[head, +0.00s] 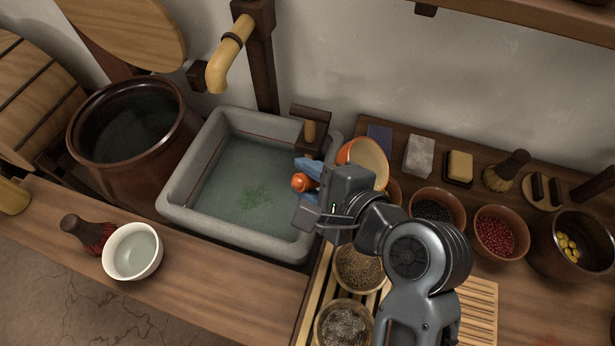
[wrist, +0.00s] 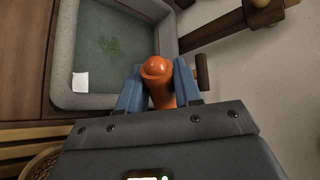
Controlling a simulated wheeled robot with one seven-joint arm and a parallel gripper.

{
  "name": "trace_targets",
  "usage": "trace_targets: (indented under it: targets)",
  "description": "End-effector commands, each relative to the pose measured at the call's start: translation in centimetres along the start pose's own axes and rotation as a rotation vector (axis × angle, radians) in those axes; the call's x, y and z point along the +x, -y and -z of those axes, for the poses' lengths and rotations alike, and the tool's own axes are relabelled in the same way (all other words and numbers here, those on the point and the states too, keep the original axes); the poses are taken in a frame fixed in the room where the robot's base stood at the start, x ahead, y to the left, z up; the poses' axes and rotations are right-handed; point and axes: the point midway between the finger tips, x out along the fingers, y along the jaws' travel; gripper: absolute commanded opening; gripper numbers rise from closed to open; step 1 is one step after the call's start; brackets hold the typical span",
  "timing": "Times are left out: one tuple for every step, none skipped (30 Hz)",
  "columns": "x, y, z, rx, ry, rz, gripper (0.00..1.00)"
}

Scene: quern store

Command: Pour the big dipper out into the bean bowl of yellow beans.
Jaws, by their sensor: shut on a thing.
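My gripper (head: 307,190) is shut on the orange handle of a dipper, taken as the big dipper (head: 367,154), and holds it over the right side of the stone basin. Its orange cup with a cream inside shows just behind my gripper; its contents cannot be made out. In the wrist view the handle end (wrist: 156,68) sits between the blue fingers (wrist: 158,90), and the cup is hidden. The bean bowl of yellow beans (head: 548,262) is a deep brown bowl at the far right, well apart from my gripper, with a few yellow beans inside.
The stone basin (head: 178,190) holds water. A white dipper (head: 132,251) with a dark red handle lies on the left counter. Bowls of black beans (head: 437,225) and red beans (head: 502,250) stand between my gripper and the yellow beans. A brush (head: 505,171) stands behind them.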

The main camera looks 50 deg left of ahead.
Motion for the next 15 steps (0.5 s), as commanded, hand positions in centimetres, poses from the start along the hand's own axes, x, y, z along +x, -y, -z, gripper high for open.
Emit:
trace_targets:
  targets:
    - [-0.03, 0.02, 0.04, 0.001, 0.003, 0.005, 0.0]
    - [-0.06, 0.04, 0.04, 0.002, 0.004, 0.006, 0.0]
    - [-0.08, 0.05, 0.05, 0.003, 0.006, 0.008, 0.0]
    - [-0.11, 0.07, 0.06, 0.004, 0.008, 0.01, 0.0]
    - [-0.13, 0.08, 0.07, 0.005, 0.009, 0.012, 0.0]
    - [-0.16, 0.1, 0.08, 0.007, 0.011, 0.014, 0.0]
    - [-0.19, 0.12, 0.09, 0.008, 0.012, 0.015, 0.0]
    - [-0.22, 0.13, 0.09, 0.009, 0.014, 0.017, 0.0]
    - [-0.25, 0.15, 0.09, 0.011, 0.016, 0.019, 0.0]
    - [-0.28, 0.17, 0.09, 0.012, 0.018, 0.021, 0.0]
    - [-0.3, 0.19, 0.09, 0.013, 0.02, 0.023, 0.0]
    - [-0.34, 0.21, 0.09, 0.015, 0.022, 0.025, 0.0]
    - [-0.36, 0.23, 0.09, 0.016, 0.024, 0.027, 0.0]
    - [-0.39, 0.24, 0.09, 0.017, 0.026, 0.029, 0.0]
    - [-0.43, 0.26, 0.09, 0.018, 0.028, 0.031, 0.0]
